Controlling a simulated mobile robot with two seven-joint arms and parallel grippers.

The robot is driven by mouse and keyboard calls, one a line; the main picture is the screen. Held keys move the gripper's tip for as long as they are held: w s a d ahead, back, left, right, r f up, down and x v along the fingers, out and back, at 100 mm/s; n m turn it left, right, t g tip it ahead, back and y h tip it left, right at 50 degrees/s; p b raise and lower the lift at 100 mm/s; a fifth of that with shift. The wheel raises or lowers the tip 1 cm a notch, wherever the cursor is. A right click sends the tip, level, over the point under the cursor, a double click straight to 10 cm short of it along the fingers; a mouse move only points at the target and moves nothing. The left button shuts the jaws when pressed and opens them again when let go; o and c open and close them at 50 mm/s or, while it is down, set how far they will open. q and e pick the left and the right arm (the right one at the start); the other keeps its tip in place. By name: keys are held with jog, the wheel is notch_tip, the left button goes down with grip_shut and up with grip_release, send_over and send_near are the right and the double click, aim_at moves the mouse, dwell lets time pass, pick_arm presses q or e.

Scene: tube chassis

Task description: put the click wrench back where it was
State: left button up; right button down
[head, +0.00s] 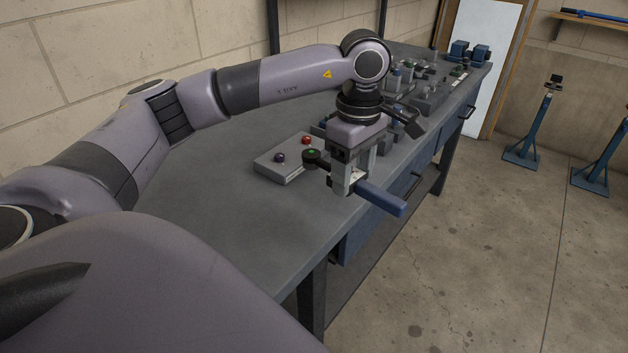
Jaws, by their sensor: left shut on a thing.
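My left gripper (350,180) points down near the front edge of the grey workbench (240,215). It is shut on the click wrench (384,198), around its middle. The wrench's blue handle sticks out to the right, past the bench's front edge. The wrench lies roughly level and looks held above the bench. My right gripper is not in view.
The grey box (275,170) carries a red knob and a dark knob. Several dark fixtures and parts (425,90) fill the bench behind my gripper. The near left bench top is clear. Blue stands (530,135) stand on the floor at right.

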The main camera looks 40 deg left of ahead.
aim_at(315, 155)
pick_arm(q)
jog(key=a+r+n, duration=0.2)
jog(key=n, duration=0.3)
jog(key=a+r+n, duration=0.3)
jog(key=n, duration=0.2)
jog(key=a+r+n+p, duration=0.1)
jog(key=a+r+n, duration=0.1)
jog(key=n, duration=0.3)
jog(key=shift+w+a+r+n, duration=0.1)
jog(key=shift+a+r+n, duration=0.1)
jog(key=shift+r+n, duration=0.4)
jog(key=f+n+b, duration=0.1)
jog(key=f, duration=0.2)
jog(key=f+n+b, duration=0.1)
jog(key=f+b, duration=0.1)
jog(key=f, duration=0.1)
jog(key=a+f+b, duration=0.1)
jog(key=f, duration=0.2)
jog(key=shift+s+a+f+n+b, duration=0.1)
jog(key=shift+s+f+n+b, duration=0.1)
jog(key=shift+f+n+b, duration=0.15)
notch_tip(315, 155, down, 4)
jog(key=shift+r, duration=0.15)
jog(key=shift+f, duration=2.4)
jog(key=o, duration=1.5)
jog(key=shift+f, duration=0.15)
